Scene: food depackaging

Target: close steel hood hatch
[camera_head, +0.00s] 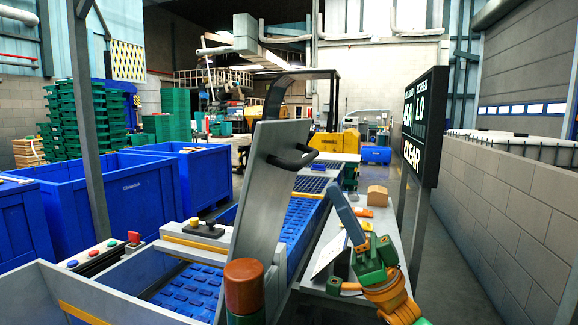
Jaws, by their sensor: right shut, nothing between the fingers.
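The steel hood hatch (262,190) is a grey flat panel standing raised and slightly tilted over the conveyor, in the middle of the view. Its black bar handle (292,158) sticks out from the upper right side. My right gripper (337,192), on a green and orange wrist, comes up from the lower right. Its grey fingers are shut and empty, to the right of the hatch, apart from it and lower than the handle. My left gripper is not in view.
A blue-link conveyor (190,292) runs under the hatch between steel side walls. A control panel with buttons (102,255) is at the left. Large blue bins (112,205) stand behind it. A display board (425,120) and a block wall (500,190) bound the right side.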

